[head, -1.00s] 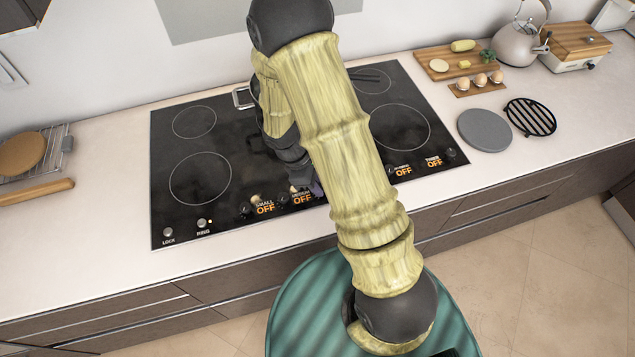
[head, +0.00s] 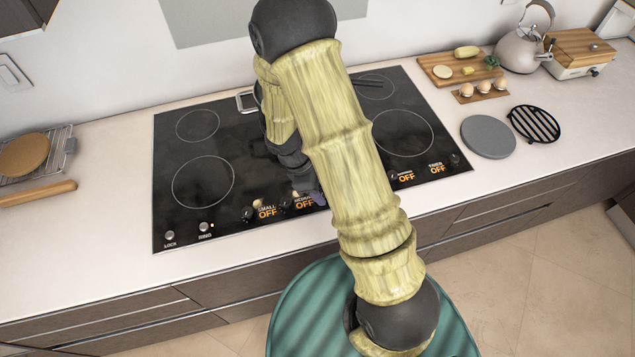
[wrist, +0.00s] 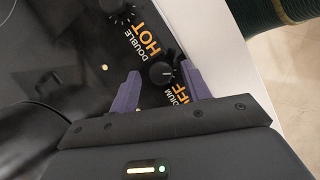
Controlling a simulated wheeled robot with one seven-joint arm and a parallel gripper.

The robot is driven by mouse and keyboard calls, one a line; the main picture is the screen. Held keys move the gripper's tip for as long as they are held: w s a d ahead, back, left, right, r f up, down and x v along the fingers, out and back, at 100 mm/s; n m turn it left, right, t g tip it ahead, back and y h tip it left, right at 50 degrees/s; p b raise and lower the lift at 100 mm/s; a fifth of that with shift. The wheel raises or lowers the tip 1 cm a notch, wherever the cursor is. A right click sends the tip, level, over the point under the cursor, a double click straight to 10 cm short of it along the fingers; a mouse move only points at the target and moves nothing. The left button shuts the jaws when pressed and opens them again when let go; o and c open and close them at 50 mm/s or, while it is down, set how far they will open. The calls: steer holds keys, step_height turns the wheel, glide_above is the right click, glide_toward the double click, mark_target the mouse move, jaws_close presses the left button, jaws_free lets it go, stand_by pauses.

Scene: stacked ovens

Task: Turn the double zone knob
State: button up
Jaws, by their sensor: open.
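In the wrist view, the double zone knob (wrist: 162,73) is a black round knob with a light pointer mark, just before the DOUBLE label, whose display (wrist: 143,42) reads HOT. My gripper (wrist: 160,69) is open, with its two purple fingers on either side of this knob. I cannot tell whether either finger touches it. In the head view, my arm hides the double knob and its label, and most of my gripper. The black cooktop (head: 225,150) lies under my arm.
Another knob (wrist: 118,8) is beyond the DOUBLE label. The partly hidden MEDIUM label (wrist: 180,93) is by the right finger. The small zone knob (head: 247,213) reads OFF. A grey disc (head: 488,137) and black trivet (head: 534,124) lie right of the cooktop.

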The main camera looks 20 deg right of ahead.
steer(key=b+v, duration=0.1)
steer(key=v, duration=1.6)
steer(key=shift+r, duration=0.2)
steer(key=s+d+m+t+y, duration=0.4)
steer(key=s+d+m, duration=0.3)
steer(key=m, duration=0.6)
steer(key=shift+s+r+m, duration=0.2)
steer(key=shift+s+m, duration=0.2)
steer(key=shift+s, duration=0.75)
stand_by(1.1)
